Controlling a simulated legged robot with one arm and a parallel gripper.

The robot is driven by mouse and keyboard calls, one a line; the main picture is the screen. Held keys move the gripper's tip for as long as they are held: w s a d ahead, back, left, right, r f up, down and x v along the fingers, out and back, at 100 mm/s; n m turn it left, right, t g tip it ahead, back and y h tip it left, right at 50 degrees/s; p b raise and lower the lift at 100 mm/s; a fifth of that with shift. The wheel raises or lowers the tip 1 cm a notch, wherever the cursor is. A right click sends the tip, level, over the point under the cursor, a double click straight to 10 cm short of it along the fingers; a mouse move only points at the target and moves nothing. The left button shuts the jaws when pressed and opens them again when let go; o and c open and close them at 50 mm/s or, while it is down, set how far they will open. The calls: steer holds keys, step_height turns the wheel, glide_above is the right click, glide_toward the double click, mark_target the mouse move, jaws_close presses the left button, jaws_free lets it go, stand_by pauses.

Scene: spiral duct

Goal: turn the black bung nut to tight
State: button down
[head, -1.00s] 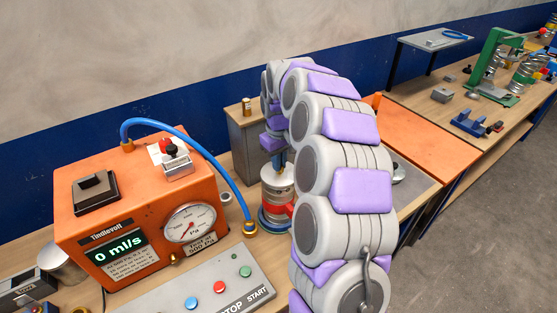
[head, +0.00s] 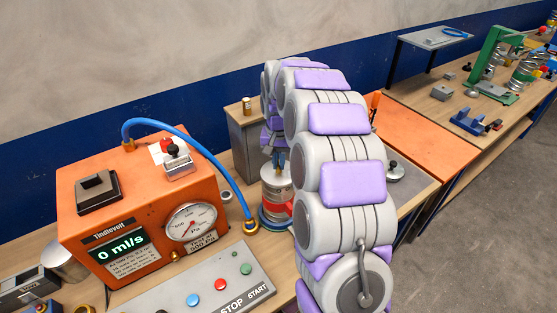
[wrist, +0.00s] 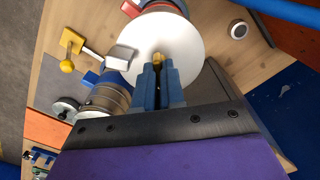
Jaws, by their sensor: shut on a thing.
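A silver can-like duct (head: 276,188) with a pale top stands on the bench in the head view, partly behind my arm. In the wrist view its round white top (wrist: 193,52) faces me. My gripper (wrist: 159,64) has its blue fingers close together over the middle of that top. They are shut on a small brass-yellow piece (wrist: 158,57) that shows at their tips. I cannot make out a black nut at the fingertips; the fingers hide what is between them. In the head view my gripper (head: 279,160) points down at the can.
An orange machine (head: 140,215) with a dial and a "0 ml/s" display stands left of the can. A blue hose (head: 205,150) arcs from it to a brass fitting (head: 250,227) beside the can. A button panel (head: 205,285) lies in front. A cabinet (head: 245,137) stands behind.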

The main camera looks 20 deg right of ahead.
stand_by(0.3)
steer(key=c, duration=1.2)
jaws_free()
step_height(320, 180, up, 17)
steer(key=shift+r+p, duration=0.15)
steer(key=shift+p, duration=0.65)
steer(key=s+a+f+n+b, duration=0.1)
steer(key=s+f, duration=0.4)
steer(key=s, duration=0.8)
steer(key=s+a+f+n+g+b, duration=0.1)
steer(key=s+a+f, duration=0.4)
steer(key=s, duration=0.9)
steer(key=s+a+f+n+b, duration=0.3)
steer(key=s+a+f, duration=0.2)
steer(key=s, duration=0.8)
steer(key=shift+s+a+f+n+g, duration=0.2)
steer(key=shift+f+n+g, duration=0.2)
steer(key=shift+f, duration=0.15)
